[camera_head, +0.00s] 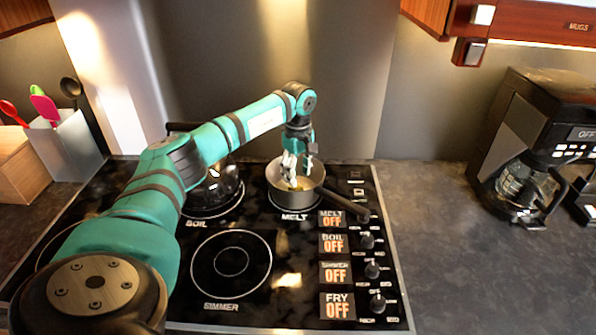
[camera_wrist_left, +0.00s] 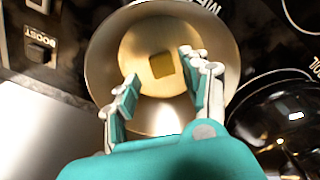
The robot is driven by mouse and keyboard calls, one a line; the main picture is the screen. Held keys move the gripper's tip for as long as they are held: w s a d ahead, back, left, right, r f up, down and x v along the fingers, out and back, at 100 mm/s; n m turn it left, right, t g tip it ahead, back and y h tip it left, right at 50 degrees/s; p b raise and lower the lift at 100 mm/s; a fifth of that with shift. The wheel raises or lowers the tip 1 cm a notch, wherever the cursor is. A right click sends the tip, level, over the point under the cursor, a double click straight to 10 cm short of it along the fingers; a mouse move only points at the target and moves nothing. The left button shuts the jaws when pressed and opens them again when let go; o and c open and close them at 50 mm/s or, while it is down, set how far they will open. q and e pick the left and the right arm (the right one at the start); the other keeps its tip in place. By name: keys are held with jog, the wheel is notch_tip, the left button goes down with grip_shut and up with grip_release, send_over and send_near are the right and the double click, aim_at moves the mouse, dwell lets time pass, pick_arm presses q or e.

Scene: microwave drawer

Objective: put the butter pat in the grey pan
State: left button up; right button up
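The grey pan (camera_head: 274,181) sits on the burner marked MELT at the back right of the cooktop, its dark handle pointing right and forward. It also shows in the left wrist view (camera_wrist_left: 100,70). The butter pat (camera_wrist_left: 162,64) is a small yellow square lying inside the pan, on its floor as far as I can tell. My left gripper (camera_head: 297,183) reaches down over the pan; in the left wrist view its fingers (camera_wrist_left: 158,90) are spread wide with nothing between them, the butter pat lying beyond the tips. My right gripper is not in view.
A glass kettle (camera_head: 222,186) stands left of the pan on the burner marked BOIL. The SIMMER burner (camera_head: 230,266) is bare. Knobs (camera_head: 372,270) and OFF displays line the cooktop's right side. A coffee maker (camera_head: 535,140) stands at far right; the counter (camera_head: 470,270) before it is clear.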

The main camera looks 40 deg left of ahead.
aim_at(298, 188)
pick_arm(q)
jog(key=shift+o, duration=0.7)
notch_tip(298, 188, up, 7)
jog(key=p, duration=0.5)
dwell(0.3)
